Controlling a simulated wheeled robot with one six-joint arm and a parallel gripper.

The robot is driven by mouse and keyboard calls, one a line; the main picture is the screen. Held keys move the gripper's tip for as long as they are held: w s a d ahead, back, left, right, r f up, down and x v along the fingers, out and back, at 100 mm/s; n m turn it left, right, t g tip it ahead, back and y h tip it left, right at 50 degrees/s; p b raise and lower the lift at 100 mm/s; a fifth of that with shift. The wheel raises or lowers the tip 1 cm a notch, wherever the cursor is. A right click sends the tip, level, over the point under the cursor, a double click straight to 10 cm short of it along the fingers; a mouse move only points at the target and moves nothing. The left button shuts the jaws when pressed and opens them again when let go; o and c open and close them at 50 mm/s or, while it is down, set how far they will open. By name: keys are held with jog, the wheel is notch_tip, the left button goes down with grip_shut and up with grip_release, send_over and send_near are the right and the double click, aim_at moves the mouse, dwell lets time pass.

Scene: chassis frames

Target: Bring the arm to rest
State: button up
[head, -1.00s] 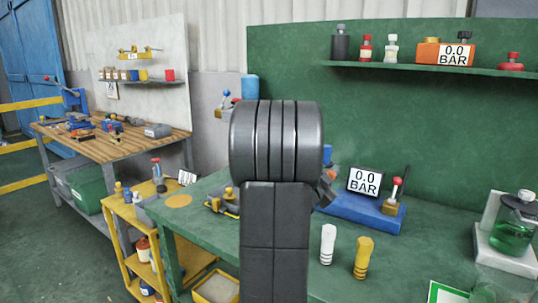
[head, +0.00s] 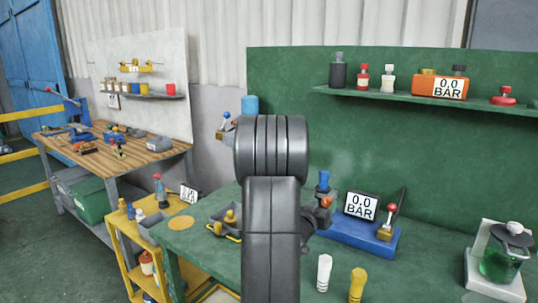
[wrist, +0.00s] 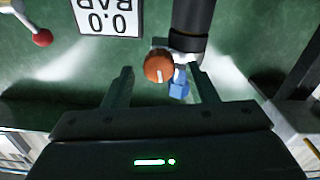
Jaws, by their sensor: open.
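My arm stands in the middle of the head view and hides most of my gripper there. In the wrist view my gripper (wrist: 162,88) is open, its two fingers apart. An orange-brown round knob (wrist: 158,67) and a small blue part (wrist: 179,86) show between the fingers; I cannot tell whether the fingers touch them. A dark cylinder (wrist: 191,25) is just beyond. In the head view a blue-topped fitting (head: 323,182) shows just right of my arm, beside the blue base (head: 350,236) with the 0.0 BAR display (head: 361,205).
A red-knobbed lever (head: 389,220) stands on the blue base. White (head: 324,272) and yellow (head: 357,285) pieces stand in front. A flask of green liquid (head: 500,262) is at right. A shelf (head: 430,97) runs along the green back panel; a yellow cart (head: 125,235) is at left.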

jog(key=v, duration=0.8)
jog(key=shift+b, duration=0.35)
jog(key=shift+s+a, duration=0.1)
jog(key=shift+s, duration=0.05)
